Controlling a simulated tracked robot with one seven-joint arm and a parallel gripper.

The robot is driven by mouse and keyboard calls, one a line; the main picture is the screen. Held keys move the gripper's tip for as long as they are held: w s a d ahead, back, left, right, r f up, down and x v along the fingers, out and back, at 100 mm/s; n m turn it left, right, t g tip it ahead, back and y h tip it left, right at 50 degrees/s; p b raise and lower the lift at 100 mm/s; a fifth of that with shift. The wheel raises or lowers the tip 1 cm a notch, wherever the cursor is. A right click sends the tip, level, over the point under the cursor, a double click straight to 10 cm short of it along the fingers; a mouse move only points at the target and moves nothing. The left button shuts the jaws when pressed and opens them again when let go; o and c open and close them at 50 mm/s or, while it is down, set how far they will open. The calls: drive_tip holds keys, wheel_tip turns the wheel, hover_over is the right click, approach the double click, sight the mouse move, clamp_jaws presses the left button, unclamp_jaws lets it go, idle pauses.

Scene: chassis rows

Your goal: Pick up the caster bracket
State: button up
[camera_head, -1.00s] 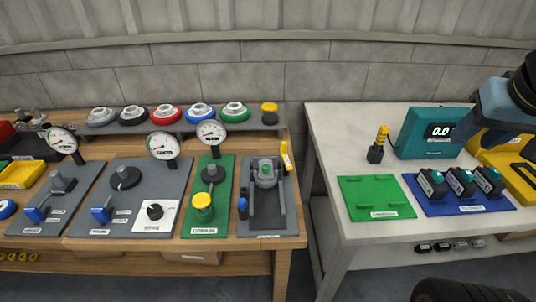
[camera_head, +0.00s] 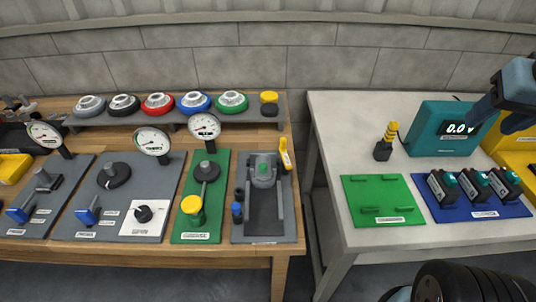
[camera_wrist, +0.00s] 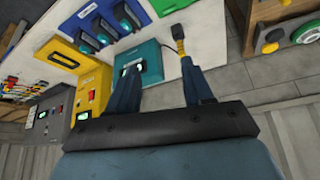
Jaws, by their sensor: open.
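I cannot pick out a caster bracket for certain in either view. A grey fixture (camera_head: 263,171) stands on a dark plate at the right end of the wooden bench; I cannot tell if it is the bracket. My gripper (camera_wrist: 160,66) shows in the wrist view with its two fingers apart and nothing between them. It points towards the white table, with the teal meter (camera_wrist: 150,62) beyond the fingers. In the head view only part of my arm shows at the right edge, and the fingers are not clear.
The wooden bench (camera_head: 120,252) carries gauges, plates and a raised row of coloured round parts. The white table (camera_head: 340,120) holds a green plate (camera_head: 408,218), a blue plate (camera_head: 500,213), the teal meter (camera_head: 433,130) and a black-and-yellow tool (camera_head: 383,150). A gap separates bench and table.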

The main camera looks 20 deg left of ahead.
drive_tip(key=shift+o, duration=0.6)
drive_tip(key=shift+w+a, duration=0.15)
drive_tip(key=shift+w, duration=0.1)
drive_tip(key=w+a+f, duration=0.3)
drive_tip(key=w+a, duration=0.4)
drive_tip(key=n+g+y, duration=0.1)
drive_tip(key=n, duration=0.3)
approach(263, 160)
drive_tip(key=x, duration=0.4)
drive_tip(key=shift+s+f, duration=0.3)
drive_tip(key=shift+f, duration=0.2)
drive_tip(key=shift+w+x, duration=0.2)
drive_tip(key=shift+x, duration=2.75)
drive_tip(key=shift+r, duration=0.1)
